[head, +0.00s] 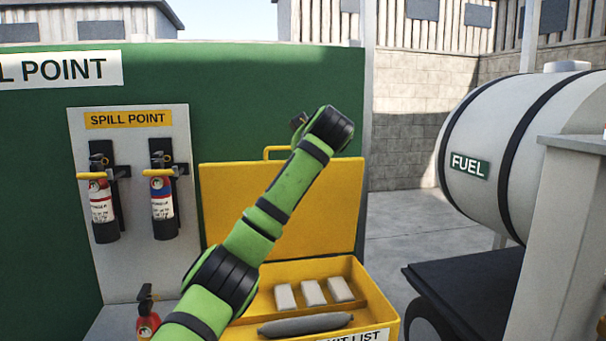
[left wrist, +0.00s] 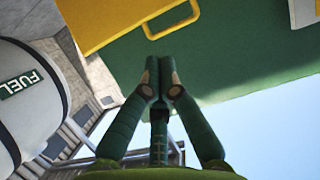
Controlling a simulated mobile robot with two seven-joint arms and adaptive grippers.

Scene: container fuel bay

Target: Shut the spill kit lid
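The yellow spill kit lid (head: 225,205) stands open and upright at the back of the yellow spill kit box (head: 378,300). A yellow handle (head: 274,150) sits on the lid's upper edge and also shows in the left wrist view (left wrist: 172,31). My left arm crosses in front of the lid, with its wrist near the lid's top right. My left gripper (left wrist: 163,68) is shut, with its fingertips together and nothing seen between them. It appears apart from the lid and handle; the head view mostly hides it. My right gripper is not in view.
The box holds white packs (head: 312,291) and a grey roll (head: 305,324). Two fire extinguishers (head: 162,200) hang on a board at left; another (head: 147,322) is below. A green wall (head: 225,90) rises behind. A fuel tank (head: 500,130) stands at right.

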